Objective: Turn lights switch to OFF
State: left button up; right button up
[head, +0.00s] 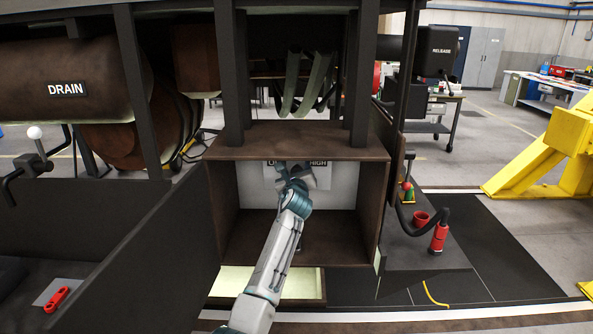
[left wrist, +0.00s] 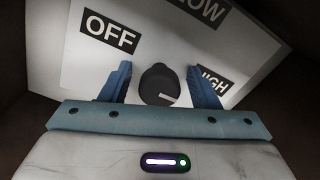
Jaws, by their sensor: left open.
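The lights switch is a round black knob (left wrist: 159,85) on a white panel in the left wrist view. The panel has black labels OFF (left wrist: 112,33), LOW (left wrist: 208,10) and HIGH (left wrist: 211,80). The knob's white mark points right, roughly to the HIGH side and away from OFF. My left gripper (left wrist: 158,82) is open, with one blue finger on each side of the knob; I cannot tell whether they touch it. In the head view my left gripper (head: 292,172) reaches into the brown box and hides the knob and part of the label plate. My right gripper is out of view.
The open brown box (head: 295,140) has walls close on both sides of my left arm. Its open door (head: 150,245) stands at the left. A red cylinder (head: 439,238) and a red cup (head: 421,219) stand on a ledge to the right.

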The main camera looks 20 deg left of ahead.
pick_arm(q)
jog(key=c, duration=1)
jog(key=shift+o, duration=0.2)
